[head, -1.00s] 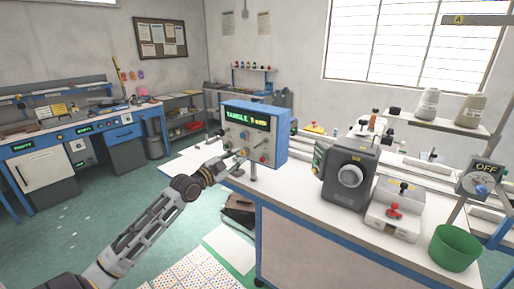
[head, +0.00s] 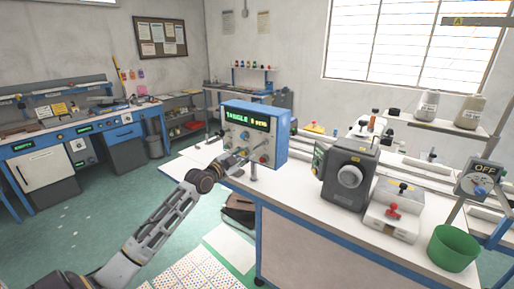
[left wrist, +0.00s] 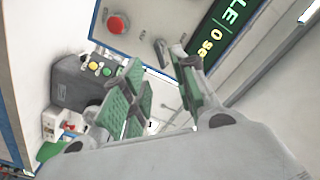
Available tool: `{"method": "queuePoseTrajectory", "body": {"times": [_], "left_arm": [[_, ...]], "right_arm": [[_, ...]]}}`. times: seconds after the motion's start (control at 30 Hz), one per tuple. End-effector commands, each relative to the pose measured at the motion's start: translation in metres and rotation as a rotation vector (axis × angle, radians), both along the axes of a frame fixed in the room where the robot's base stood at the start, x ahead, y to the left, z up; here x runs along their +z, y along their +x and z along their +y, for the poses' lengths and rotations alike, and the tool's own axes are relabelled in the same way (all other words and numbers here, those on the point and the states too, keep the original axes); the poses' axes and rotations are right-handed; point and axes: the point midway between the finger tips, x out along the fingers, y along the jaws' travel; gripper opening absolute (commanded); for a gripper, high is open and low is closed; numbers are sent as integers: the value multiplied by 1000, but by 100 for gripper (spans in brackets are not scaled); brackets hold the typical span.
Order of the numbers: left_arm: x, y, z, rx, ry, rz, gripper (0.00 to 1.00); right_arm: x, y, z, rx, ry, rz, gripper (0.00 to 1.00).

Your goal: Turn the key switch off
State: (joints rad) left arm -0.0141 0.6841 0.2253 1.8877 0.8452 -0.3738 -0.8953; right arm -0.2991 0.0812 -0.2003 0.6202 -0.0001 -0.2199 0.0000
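A blue control box (head: 282,135) with a pale panel and a green lit display (head: 247,117) stands on the bench's near left corner. Its panel carries knobs and a red button (left wrist: 118,23). A small grey lever-like part (left wrist: 160,52), possibly the key, sticks out of the panel in the left wrist view; I cannot tell its setting. My left gripper (head: 238,158) is at the panel's lower part. In the left wrist view its green-padded fingers (left wrist: 158,72) are apart, with the grey part showing between their tips. Contact cannot be told. My right gripper is out of view.
A grey machine (head: 347,178), a white unit with a red knob (head: 393,210), a green bin (head: 453,248) and a dial marked OFF (head: 482,180) are to the right.

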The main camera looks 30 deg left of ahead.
Motion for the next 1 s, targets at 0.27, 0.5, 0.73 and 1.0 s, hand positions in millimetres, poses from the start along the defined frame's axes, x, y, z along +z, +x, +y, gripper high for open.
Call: {"method": "queuePoseTrajectory", "body": {"times": [0.27,0.5,0.73,1.0], "left_arm": [[1,18,-1,1,-1,-2,29],[2,34,-3,1,0,-2,29],[1,50,-3,1,-2,-2,29],[1,68,-5,1,-1,-1,29]], "right_arm": [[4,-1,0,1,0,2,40],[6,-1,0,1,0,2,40],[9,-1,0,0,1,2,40],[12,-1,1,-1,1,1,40]]}}
